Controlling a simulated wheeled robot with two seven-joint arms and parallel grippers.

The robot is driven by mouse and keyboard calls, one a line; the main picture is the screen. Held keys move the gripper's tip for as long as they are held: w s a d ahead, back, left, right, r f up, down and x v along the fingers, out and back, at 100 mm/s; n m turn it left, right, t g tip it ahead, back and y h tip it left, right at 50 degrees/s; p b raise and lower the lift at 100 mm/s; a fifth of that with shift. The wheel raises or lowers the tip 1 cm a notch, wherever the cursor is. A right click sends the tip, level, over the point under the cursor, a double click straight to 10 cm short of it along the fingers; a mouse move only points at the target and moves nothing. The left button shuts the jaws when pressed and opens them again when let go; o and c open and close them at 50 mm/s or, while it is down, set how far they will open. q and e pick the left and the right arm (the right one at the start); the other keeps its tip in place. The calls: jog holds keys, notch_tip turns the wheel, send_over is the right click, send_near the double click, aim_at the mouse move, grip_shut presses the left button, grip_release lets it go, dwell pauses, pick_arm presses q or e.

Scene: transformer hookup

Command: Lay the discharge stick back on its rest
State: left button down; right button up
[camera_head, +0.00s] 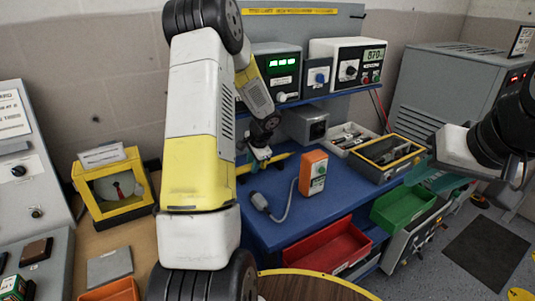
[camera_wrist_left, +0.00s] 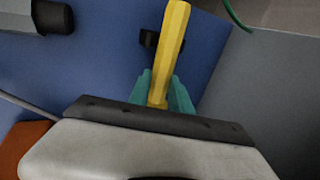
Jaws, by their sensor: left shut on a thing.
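The yellow discharge stick (camera_wrist_left: 170,40) is between the teal fingers of my left gripper (camera_wrist_left: 163,95) in the left wrist view, over the blue bench. In the head view, parts of the stick (camera_head: 279,157) show on either side of my left gripper (camera_head: 262,154), and my arm hides some of it. A small black bracket (camera_wrist_left: 149,38) is beside the stick in the wrist view; I cannot tell whether they touch. My right gripper (camera_head: 430,162) is at the right of the head view, apart from the stick, and its finger opening is unclear.
An orange box (camera_head: 313,172) with a grey cable stands on the blue bench (camera_head: 262,184). Grey and yellow trays (camera_head: 421,153) lie to the right. Red (camera_head: 327,246) and green (camera_head: 403,207) bins are in front. Instruments stand on the shelf above.

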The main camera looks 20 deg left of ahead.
pick_arm(q)
jog(key=c, duration=1.1)
grip_release()
jog(key=v, duration=0.7)
jog(key=shift+r, duration=0.3)
jog(key=shift+d, duration=0.15)
jog(key=s+d+r+n+t+h, duration=0.15)
jog(key=s+d+r+n, duration=0.3)
jog(key=s+r, duration=0.8)
jog(key=s+d+r+n+t+h, duration=0.1)
jog(key=s+d+r+h, duration=0.1)
jog(key=s, duration=0.5)
jog(key=s+d+r+n+h, duration=0.2)
jog(key=s+d+r, duration=0.1)
jog(key=s+d, duration=0.4)
jog(key=shift+s+r+t, duration=0.35)
jog(key=shift+s+r, duration=0.05)
jog(key=shift+s, duration=0.3)
